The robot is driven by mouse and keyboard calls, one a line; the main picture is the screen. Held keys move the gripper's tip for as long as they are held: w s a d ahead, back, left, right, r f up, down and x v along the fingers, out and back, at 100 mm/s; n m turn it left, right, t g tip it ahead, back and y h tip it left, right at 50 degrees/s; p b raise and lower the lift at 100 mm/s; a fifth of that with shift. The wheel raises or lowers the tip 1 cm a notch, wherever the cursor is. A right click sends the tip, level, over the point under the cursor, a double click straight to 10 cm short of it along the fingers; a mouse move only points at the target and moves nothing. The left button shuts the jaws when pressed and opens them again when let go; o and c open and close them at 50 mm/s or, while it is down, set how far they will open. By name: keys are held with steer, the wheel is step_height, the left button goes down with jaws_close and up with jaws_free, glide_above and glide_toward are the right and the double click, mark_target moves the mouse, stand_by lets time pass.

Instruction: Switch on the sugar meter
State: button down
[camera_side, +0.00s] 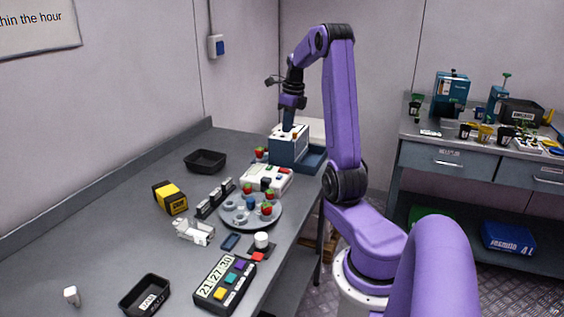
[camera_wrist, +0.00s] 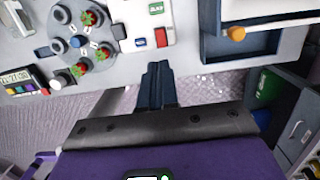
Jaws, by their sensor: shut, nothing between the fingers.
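The likely sugar meter is a white unit (camera_side: 265,179) with red and dark parts on the bench, between the round berry carousel and the blue box. In the wrist view its white panel (camera_wrist: 181,33) carries a red switch (camera_wrist: 161,37), a small dark screen (camera_wrist: 140,43) and a green label. My gripper (camera_side: 287,126) points down, shut and empty, in front of the blue box in the side view. In the wrist view the fingertips (camera_wrist: 158,66) show just below the red switch in the picture, apart from it. I cannot tell the switch's position.
The carousel (camera_side: 234,214) with several red berries stands close by. The blue box (camera_side: 287,152) with a white top and a blue tray (camera_side: 314,160) lie beyond. A clock with coloured buttons (camera_side: 224,283) sits nearer. The bench's left side has free room.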

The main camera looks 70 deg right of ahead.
mark_target(281, 169)
steer(key=shift+f, duration=0.15)
steer(key=f, duration=0.4)
steer(key=w+f, duration=0.1)
steer(key=f, duration=0.4)
steer(key=w+f, duration=0.1)
steer(key=f, duration=0.3)
steer(key=shift+f, duration=0.3)
